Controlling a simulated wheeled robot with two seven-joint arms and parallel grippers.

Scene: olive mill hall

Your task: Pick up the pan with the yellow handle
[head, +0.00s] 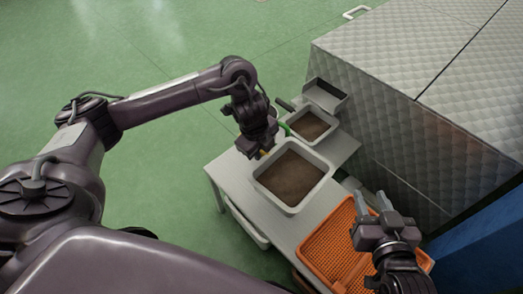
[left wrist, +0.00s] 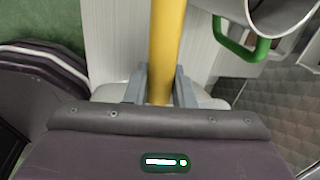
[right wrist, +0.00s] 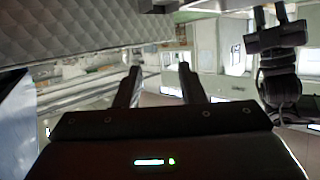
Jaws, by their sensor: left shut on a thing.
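The yellow handle (left wrist: 166,45) of the pan stands between the two fingers of my left gripper (left wrist: 160,88), which is shut on it. In the head view a short piece of the yellow handle (head: 265,153) shows just below my left gripper (head: 262,152), beside the large light bin. The body of this pan cannot be made out. A green handle (left wrist: 243,42) on a metal vessel (left wrist: 290,14) is at the top right of the left wrist view, apart from the fingers. My right gripper (head: 374,208) is open and empty over the orange crate; it also shows in the right wrist view (right wrist: 160,80).
A light bin with brown contents (head: 327,183) stands on the pale table (head: 235,179). A smaller brown-filled bin (head: 330,138) and a grey box (head: 326,95) stand behind it. An orange crate (head: 325,240) is at the front right. A quilted metal cabinet (head: 400,90) borders the right side.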

